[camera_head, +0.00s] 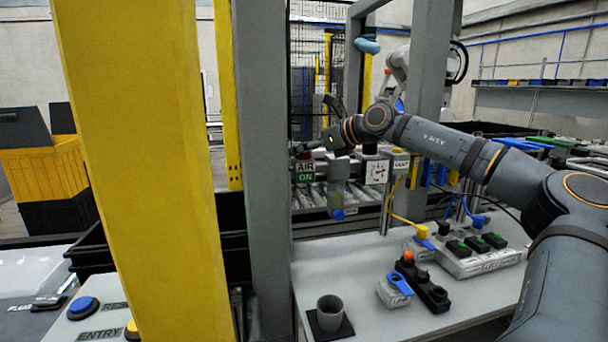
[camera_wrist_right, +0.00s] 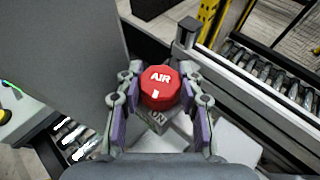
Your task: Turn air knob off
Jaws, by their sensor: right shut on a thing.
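The air knob (camera_wrist_right: 160,87) is red and eight-sided, with the word AIR and a white mark on its face. It sits between the two fingers of my right gripper (camera_wrist_right: 160,98), which is shut on it. In the head view my right gripper (camera_head: 318,146) reaches the knob from the right, above a sign (camera_head: 306,170) that reads AIR ON. The gripper hides most of the knob there. Part of an ON label shows below the knob in the right wrist view. My left gripper is not in view.
A grey post (camera_head: 262,160) stands just left of the knob, with a yellow post (camera_head: 150,170) nearer. A pressure gauge (camera_head: 377,172) is right of the sign. A grey table (camera_head: 455,300) below holds a cup (camera_head: 330,312) and fixtures; its front middle is clear.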

